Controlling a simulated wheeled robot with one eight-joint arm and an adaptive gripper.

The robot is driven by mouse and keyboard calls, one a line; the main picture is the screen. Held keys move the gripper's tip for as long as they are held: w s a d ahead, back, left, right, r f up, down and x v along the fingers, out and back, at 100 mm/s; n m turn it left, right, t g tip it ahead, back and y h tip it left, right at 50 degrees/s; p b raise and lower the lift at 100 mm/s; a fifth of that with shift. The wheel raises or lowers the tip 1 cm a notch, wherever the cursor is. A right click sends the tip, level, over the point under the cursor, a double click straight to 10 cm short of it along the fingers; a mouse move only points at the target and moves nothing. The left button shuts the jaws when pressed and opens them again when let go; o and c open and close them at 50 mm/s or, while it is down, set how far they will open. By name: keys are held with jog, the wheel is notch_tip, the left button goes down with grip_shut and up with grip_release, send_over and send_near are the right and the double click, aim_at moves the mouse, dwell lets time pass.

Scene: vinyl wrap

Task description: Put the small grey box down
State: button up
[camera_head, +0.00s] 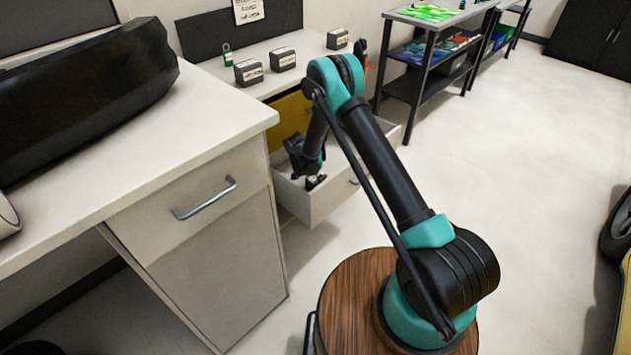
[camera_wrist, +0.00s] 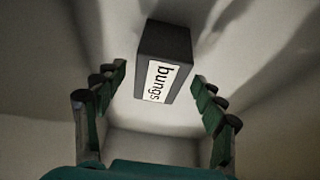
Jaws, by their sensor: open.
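The small dark grey box (camera_wrist: 165,55), with a white label reading "bungs", is in the wrist view between and slightly beyond my fingertips. It appears to rest on the pale floor of the open drawer (camera_head: 335,195). My gripper (camera_wrist: 160,82) is open, with a finger on each side of the box and a visible gap to both.
Similar grey labelled boxes stand on the counter: one at left (camera_head: 248,72), one in the middle (camera_head: 283,59) and one at right (camera_head: 337,38). A small green bottle (camera_head: 228,55) stands beside them. A closed drawer (camera_head: 195,195) is nearer; a shelf cart (camera_head: 425,65) stands behind.

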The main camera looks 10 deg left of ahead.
jog(key=v, duration=0.8)
jog(key=s+d+r+n, duration=0.1)
jog(key=s+d+r, duration=0.2)
jog(key=d+r, duration=0.35)
jog(key=s+d+r+n+y, duration=0.1)
jog(key=s+d+r, duration=0.2)
jog(key=d+r, duration=0.35)
jog(key=s+d+r+n, duration=0.1)
jog(key=s+d+r, duration=0.2)
jog(key=d+r, duration=0.35)
jog(key=s+d+r+n, duration=0.1)
jog(key=s+d, duration=0.3)
jog(key=s, duration=0.4)
jog(key=s+d+r+n+y, duration=0.1)
jog(key=s+d, duration=0.3)
jog(key=s, duration=0.5)
jog(key=s+d+r+n, duration=0.2)
jog(key=s+d, duration=0.2)
jog(key=s, duration=0.4)
jog(key=shift+s+d+r+n+t+y, duration=0.2)
jog(key=shift+d+n+t+y, duration=0.1)
jog(key=shift+d+y, duration=0.1)
